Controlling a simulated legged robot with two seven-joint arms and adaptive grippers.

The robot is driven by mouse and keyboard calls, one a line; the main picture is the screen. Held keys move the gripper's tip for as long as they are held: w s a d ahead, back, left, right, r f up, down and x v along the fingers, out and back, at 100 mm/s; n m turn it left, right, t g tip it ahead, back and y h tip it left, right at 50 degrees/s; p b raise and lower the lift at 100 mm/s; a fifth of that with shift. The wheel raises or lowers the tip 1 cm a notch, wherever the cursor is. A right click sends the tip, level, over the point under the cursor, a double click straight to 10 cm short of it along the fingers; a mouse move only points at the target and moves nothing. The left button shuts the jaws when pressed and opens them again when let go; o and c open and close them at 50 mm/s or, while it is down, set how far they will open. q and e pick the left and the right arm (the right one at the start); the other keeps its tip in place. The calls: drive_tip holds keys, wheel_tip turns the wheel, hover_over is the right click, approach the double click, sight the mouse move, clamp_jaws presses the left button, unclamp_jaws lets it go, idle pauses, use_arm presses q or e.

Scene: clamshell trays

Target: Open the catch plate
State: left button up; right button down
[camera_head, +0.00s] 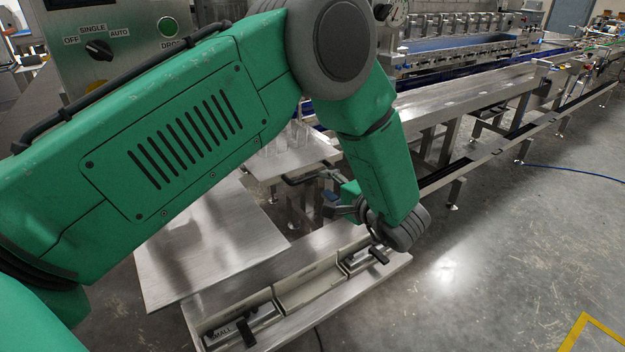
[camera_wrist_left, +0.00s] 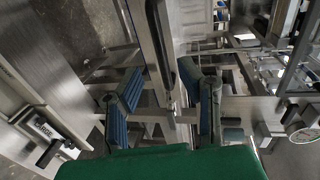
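A flat bare metal plate (camera_head: 205,240) lies level at the lower left in the head view. I cannot tell for sure whether it is the catch plate. My left gripper (camera_head: 328,195) is to the right of this plate, partly hidden by my green forearm. In the left wrist view, my left gripper (camera_wrist_left: 163,108) has its two blue-padded fingers spread apart. A long metal bar with a dark edge (camera_wrist_left: 160,45) runs between and beyond them; I see no finger closed on it. My right gripper is in neither view.
A long pale tray (camera_head: 308,284) with black-handled latches (camera_head: 246,331) lies below the gripper. A control panel (camera_head: 110,45) stands at the upper left. A steel conveyor (camera_head: 465,90) runs behind.

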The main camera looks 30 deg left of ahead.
sight(313, 177)
use_arm(q)
drive_tip(key=b+x, duration=0.1)
drive_tip(key=x, duration=0.5)
drive_tip(key=shift+w+a, duration=0.15)
drive_tip(key=shift+a, duration=0.15)
clamp_jaws()
